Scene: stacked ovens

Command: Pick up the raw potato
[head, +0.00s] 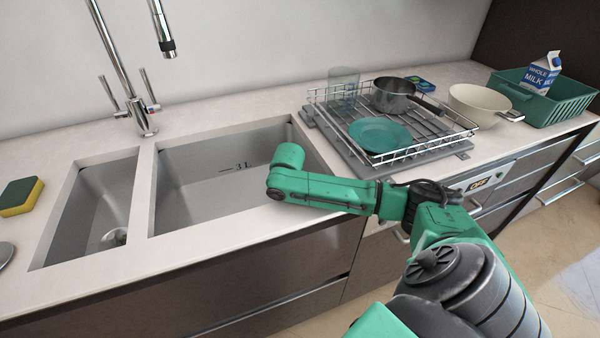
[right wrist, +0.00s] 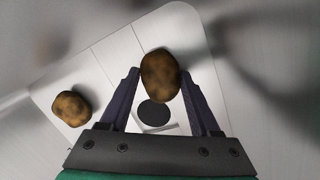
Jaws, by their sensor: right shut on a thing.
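My right gripper (right wrist: 161,88) is shut on a brown potato (right wrist: 160,75) in the right wrist view, with one dark finger on each side of it. A second brown potato (right wrist: 72,108) lies to the left, apart from the gripper, on a pale surface with a rounded corner. In the head view my right arm reaches in from the lower right over the counter's front edge by the sink; its gripper and both potatoes are hidden there. My left gripper is in neither view.
The sink basin (head: 215,180) with its tap (head: 140,110) is left of my arm. A dish rack (head: 440,140) holds a teal plate (head: 380,135) and a pot (head: 393,95). A bowl (head: 480,103) and a green crate (head: 560,108) stand farther right.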

